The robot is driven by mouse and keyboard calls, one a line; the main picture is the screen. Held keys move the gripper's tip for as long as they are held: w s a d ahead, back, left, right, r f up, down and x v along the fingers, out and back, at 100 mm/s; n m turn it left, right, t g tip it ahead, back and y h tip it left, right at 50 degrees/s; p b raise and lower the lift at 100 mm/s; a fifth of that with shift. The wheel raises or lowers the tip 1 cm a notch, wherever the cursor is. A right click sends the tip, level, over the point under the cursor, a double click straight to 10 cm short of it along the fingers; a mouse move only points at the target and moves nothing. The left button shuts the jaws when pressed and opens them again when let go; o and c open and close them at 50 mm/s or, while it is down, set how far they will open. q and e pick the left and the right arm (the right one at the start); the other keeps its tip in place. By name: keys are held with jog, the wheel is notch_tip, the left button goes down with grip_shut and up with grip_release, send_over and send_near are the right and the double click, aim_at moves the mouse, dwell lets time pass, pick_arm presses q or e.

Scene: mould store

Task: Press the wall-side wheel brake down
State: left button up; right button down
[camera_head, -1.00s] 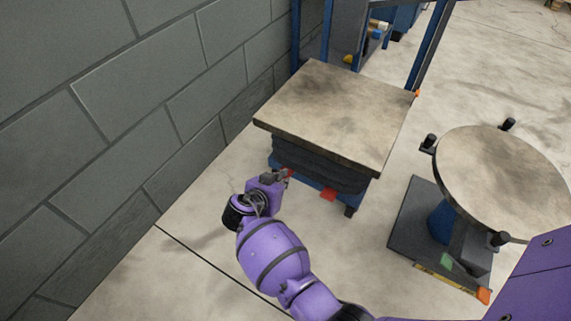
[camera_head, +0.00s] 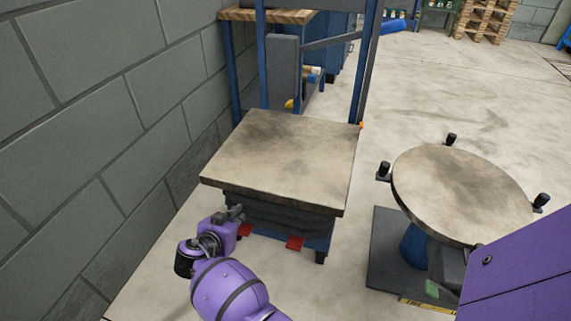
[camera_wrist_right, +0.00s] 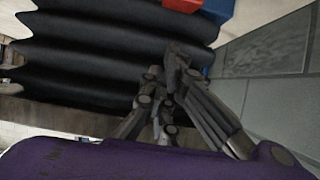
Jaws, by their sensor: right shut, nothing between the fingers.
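The lift table (camera_head: 285,150) has a worn square top, black bellows (camera_head: 280,217) and a blue base. Two red brake pedals stick out at its near lower edge. The wall-side brake (camera_head: 245,229) is the left one; the other pedal (camera_head: 294,243) is to its right. My right gripper (camera_head: 236,212) is shut and empty, just above and left of the wall-side brake in the head view; contact cannot be told. In the wrist view my right gripper (camera_wrist_right: 176,60) is in front of the bellows (camera_wrist_right: 100,60), with a red part (camera_wrist_right: 184,5) at the top edge. My left gripper is out of view.
The grey block wall (camera_head: 100,120) runs close along the left. A round-topped stand (camera_head: 460,195) with black knobs is on the right. A blue-framed bench (camera_head: 270,15) stands behind the lift table. Open floor (camera_head: 440,90) lies beyond.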

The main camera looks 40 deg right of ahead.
aim_at(244, 232)
jog(key=b+x, duration=0.1)
jog(key=x, duration=0.3)
jog(key=shift+w, duration=0.25)
notch_tip(244, 232, down, 2)
jog(key=shift+s+a+f+b, duration=0.1)
jog(key=shift+f+b, duration=0.1)
jog(key=shift+b, duration=0.55)
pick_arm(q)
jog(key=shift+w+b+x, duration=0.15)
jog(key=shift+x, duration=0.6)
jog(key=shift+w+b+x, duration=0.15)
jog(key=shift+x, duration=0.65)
pick_arm(e)
jog(key=shift+s+a+f, duration=0.15)
jog(key=shift+a+f, duration=0.05)
jog(key=shift+f, duration=0.55)
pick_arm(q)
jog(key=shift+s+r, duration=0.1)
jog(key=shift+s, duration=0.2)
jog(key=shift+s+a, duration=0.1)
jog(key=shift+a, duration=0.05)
